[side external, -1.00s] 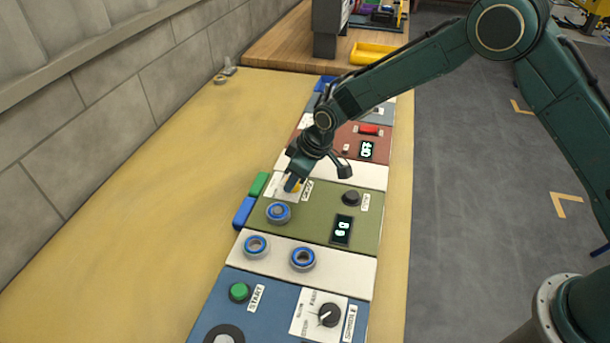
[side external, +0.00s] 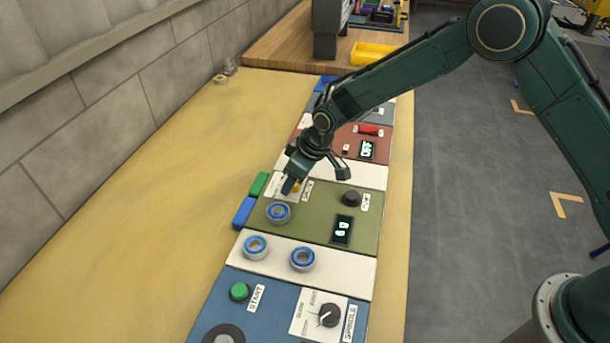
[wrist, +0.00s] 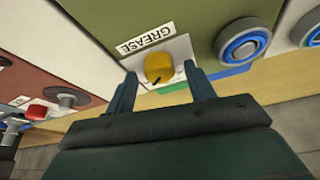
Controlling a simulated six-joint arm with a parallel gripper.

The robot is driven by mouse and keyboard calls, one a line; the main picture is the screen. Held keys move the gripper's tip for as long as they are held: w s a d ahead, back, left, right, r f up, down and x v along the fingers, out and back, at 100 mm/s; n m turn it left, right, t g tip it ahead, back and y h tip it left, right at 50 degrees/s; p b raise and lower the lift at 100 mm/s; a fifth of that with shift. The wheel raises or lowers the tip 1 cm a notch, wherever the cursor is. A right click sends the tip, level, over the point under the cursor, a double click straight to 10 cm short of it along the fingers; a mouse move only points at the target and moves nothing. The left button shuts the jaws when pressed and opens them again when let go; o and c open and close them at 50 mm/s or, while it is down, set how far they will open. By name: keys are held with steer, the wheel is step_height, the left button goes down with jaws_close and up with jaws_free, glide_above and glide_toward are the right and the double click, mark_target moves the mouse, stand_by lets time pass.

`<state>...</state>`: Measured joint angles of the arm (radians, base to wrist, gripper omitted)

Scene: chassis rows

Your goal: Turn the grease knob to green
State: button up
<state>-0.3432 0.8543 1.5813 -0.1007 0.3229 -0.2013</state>
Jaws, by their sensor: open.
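The yellow grease knob (wrist: 158,67) sits on a white plate beside a label (wrist: 146,38) reading GREASE, on the olive green panel (wrist: 203,22). A dark pointer mark shows near the knob's lower edge. In the side view the knob (side external: 296,187) is mostly hidden by my gripper (side external: 288,187). In the wrist view my gripper (wrist: 160,76) is open, with one finger on each side of the knob and gaps between. I cannot tell how far the fingertips are above the plate.
Blue-ringed bearings (side external: 278,211) lie on the olive panel and the white strip below. A black knob (side external: 351,198) and a lit display (side external: 342,229) are to the right. Green (side external: 259,184) and blue (side external: 244,212) blocks edge the panel. The yellow bench (side external: 130,210) at left is mostly clear.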

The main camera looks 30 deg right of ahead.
steer(key=shift+r, duration=0.1)
steer(key=v, duration=1.3)
steer(key=shift+r, duration=0.25)
steer(key=shift+s, duration=0.1)
steer(key=s+d+r+m+t+h, duration=0.1)
steer(key=s+d+r+m, duration=0.2)
steer(key=s+d+r, duration=1)
steer(key=s+d+m, duration=0.2)
steer(key=s+d, duration=0.1)
steer(key=s, duration=0.7)
steer(key=s+d+r+m+h, duration=0.1)
steer(key=s+d, duration=0.2)
steer(key=s, duration=0.7)
steer(key=shift+d+m+t+h, duration=0.25)
steer(key=shift+m+t+h, duration=0.05)
steer(key=shift+m+t, duration=0.1)
